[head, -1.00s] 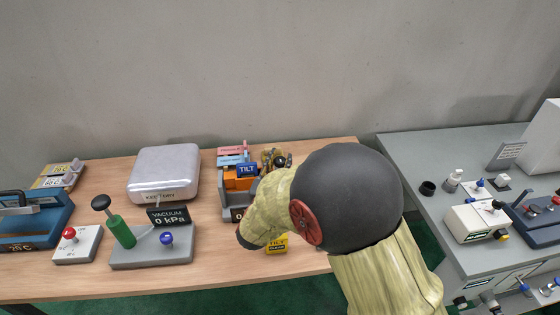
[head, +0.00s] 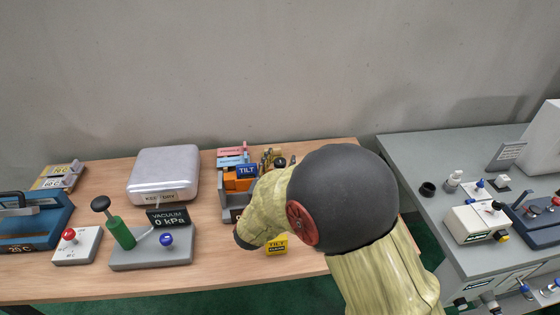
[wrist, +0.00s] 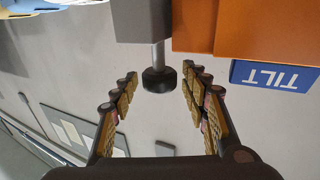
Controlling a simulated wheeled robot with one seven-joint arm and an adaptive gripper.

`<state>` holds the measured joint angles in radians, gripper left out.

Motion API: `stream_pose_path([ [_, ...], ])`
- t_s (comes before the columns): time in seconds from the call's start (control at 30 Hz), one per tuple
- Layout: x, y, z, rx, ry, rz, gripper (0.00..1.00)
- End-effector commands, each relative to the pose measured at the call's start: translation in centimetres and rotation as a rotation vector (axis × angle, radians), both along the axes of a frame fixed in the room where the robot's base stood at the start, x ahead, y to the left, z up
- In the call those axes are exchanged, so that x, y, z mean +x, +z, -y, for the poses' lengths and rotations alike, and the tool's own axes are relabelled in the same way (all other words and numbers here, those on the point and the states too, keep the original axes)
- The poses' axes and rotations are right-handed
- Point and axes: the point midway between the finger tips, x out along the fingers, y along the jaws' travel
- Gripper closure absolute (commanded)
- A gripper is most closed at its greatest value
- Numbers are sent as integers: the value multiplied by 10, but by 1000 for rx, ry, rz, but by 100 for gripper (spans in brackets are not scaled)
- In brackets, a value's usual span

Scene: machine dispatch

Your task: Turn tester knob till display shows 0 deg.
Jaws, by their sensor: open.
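The tilt tester (head: 228,205) stands on the wooden table, with an orange block (head: 236,184) and a blue TILT sign (head: 246,171) on top. My arm covers its right side and nearly all of its display, so the reading cannot be made out. In the wrist view, which is upside down, the tester's black knob (wrist: 159,80) sticks out on a metal shaft from a grey part beside the orange block. My gripper (wrist: 158,86) is open, with one finger on each side of the knob and visible gaps between. In the head view my gripper is hidden behind my arm.
A vacuum unit (head: 128,258) with a green lever and a 0 kPa sign stands left of the tester. A silver box (head: 165,168) is behind it. A grey bench (head: 420,160) is to the right.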

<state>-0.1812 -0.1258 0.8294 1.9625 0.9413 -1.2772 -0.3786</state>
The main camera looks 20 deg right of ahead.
Motion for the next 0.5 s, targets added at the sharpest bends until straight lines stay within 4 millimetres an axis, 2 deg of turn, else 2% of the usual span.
stream_pose_path([
  [0.27,-4,0,-4,1,2,-1,55],
  [0.5,-34,0,-31,0,5,0,55],
])
